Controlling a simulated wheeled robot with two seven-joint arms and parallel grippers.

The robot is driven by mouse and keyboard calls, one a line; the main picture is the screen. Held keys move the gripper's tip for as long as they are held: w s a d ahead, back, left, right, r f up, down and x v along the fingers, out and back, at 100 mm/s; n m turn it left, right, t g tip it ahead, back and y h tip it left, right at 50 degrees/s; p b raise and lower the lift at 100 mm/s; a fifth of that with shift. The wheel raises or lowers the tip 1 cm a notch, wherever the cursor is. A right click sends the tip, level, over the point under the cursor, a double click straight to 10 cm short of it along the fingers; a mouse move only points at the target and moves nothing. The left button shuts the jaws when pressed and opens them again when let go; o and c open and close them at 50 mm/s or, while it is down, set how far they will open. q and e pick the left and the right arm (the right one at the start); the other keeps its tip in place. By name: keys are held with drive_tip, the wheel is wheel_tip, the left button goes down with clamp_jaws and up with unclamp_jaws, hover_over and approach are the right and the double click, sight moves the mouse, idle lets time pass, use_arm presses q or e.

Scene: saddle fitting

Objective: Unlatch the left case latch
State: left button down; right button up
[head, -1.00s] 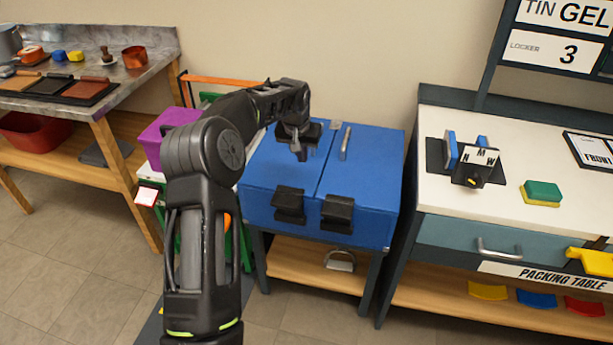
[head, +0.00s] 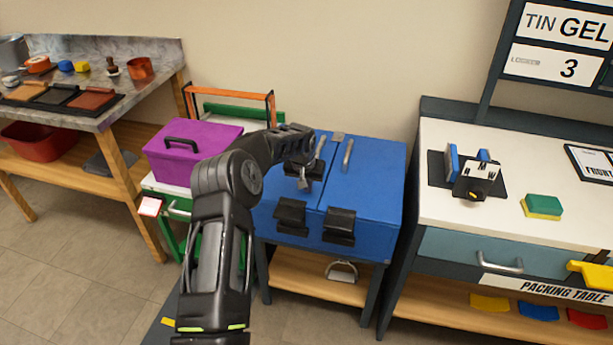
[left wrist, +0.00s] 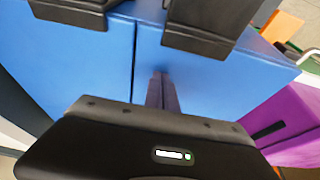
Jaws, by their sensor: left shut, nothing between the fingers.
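The blue case (head: 370,187) stands on a small wooden-shelved stand, its lid closed. Its left latch (head: 291,215) and right latch (head: 339,226) are black blocks on the front edge, and both look alike. In the left wrist view the latches show at the top, one black block at the right (left wrist: 205,25) and one at the left (left wrist: 75,10). My left gripper (head: 304,183) is shut and empty, above the lid behind the left latch and apart from it. Its fingers (left wrist: 162,92) point at the blue lid in the left wrist view. My right gripper is not in view.
A purple box (head: 190,152) stands left of the case, next to an orange-framed rack (head: 232,96). The white packing table (head: 560,235) at the right holds a small knob fixture and a green-yellow sponge (head: 542,206). A metal handle (head: 347,155) stands up from the lid.

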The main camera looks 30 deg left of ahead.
sight(305, 198)
use_arm(q)
drive_tip(key=shift+s+d+p, duration=0.2)
drive_tip(key=shift+s+d, duration=0.1)
drive_tip(key=shift+s, duration=0.6)
drive_tip(key=shift+s+d+p, duration=0.15)
drive_tip(key=shift+s+d, duration=0.15)
drive_tip(key=shift+s, duration=0.55)
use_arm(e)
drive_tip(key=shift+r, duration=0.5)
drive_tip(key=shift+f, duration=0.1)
